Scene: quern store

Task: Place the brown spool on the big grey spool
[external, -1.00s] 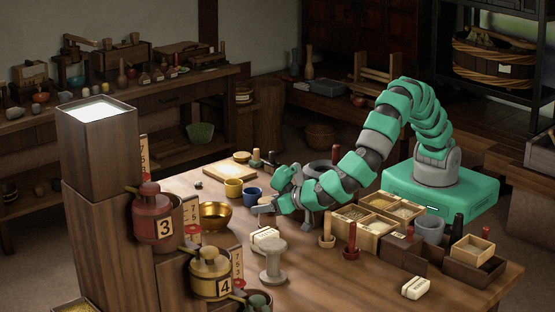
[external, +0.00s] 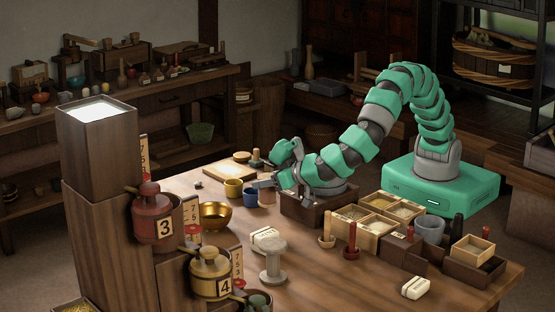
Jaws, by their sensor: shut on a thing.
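The big grey spool (external: 273,262) stands upright on the table near the front, with nothing on its top.
A white block (external: 264,240) lies just behind the big grey spool. A blue cup (external: 249,196), a yellow cup (external: 233,188) and a gold bowl (external: 215,216) are left of my gripper. A dark box (external: 300,212) sits under my arm. Pegs (external: 327,242) stand right.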

